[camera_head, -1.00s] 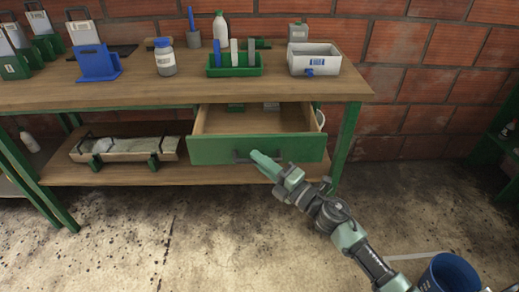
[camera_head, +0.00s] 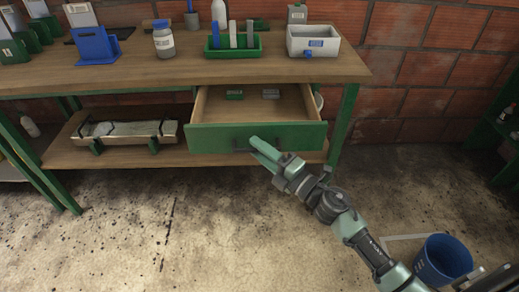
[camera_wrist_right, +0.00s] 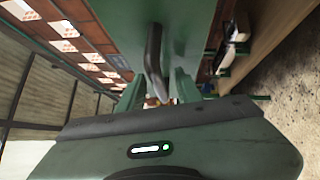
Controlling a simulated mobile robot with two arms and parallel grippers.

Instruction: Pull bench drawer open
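The bench drawer (camera_head: 215,138) has a green front and a wooden inside, and it stands well out from under the bench top. Its dark handle (camera_head: 242,146) is on the front; in the right wrist view the curved handle (camera_wrist_right: 154,60) shows between the fingers. My right gripper (camera_head: 258,150) is at the handle. Its fingers (camera_wrist_right: 155,92) are spread to either side of the handle, with visible gaps, so it is open. Contact with the handle is not clear. My left gripper is not in view.
The wooden bench (camera_head: 130,72) carries a white bin (camera_head: 313,41), a green rack (camera_head: 232,51) and a jar (camera_head: 163,42). Small items (camera_head: 270,94) lie in the drawer. A blue bucket (camera_head: 441,260) stands at lower right. The floor in front is mostly clear.

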